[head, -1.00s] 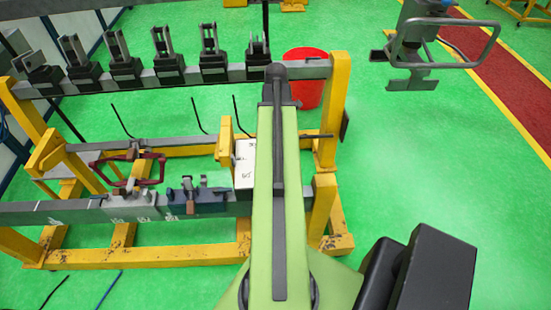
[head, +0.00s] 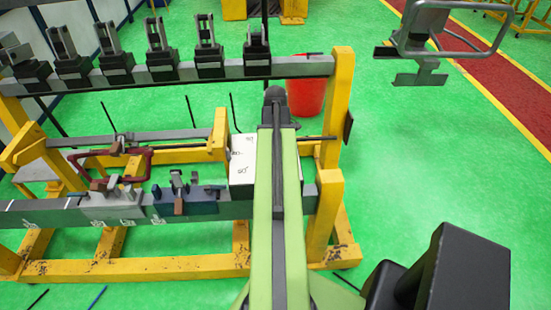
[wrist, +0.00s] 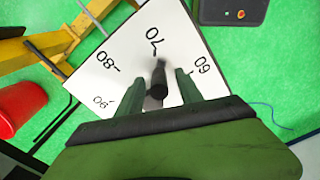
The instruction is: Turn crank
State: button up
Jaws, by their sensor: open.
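In the wrist view, my gripper (wrist: 160,77) is open over a white plate (wrist: 115,68) marked with numbers such as 60, 70 and 80. A dark round handle (wrist: 158,88), seemingly the crank's, stands between the two green fingers, with a visible gap on either side. In the head view, the white plate (head: 242,160) shows on the yellow frame, left of my green arm. My arm hides the gripper and the handle there.
The yellow frame (head: 330,210) carries a rail of black clamps (head: 162,60). A maroon handle frame (head: 135,163) and a blue fixture (head: 183,204) are on its left. A red bucket (head: 306,97) stands behind.

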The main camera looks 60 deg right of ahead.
jog(key=shift+r, duration=0.1)
grip_shut()
dwell(1.3)
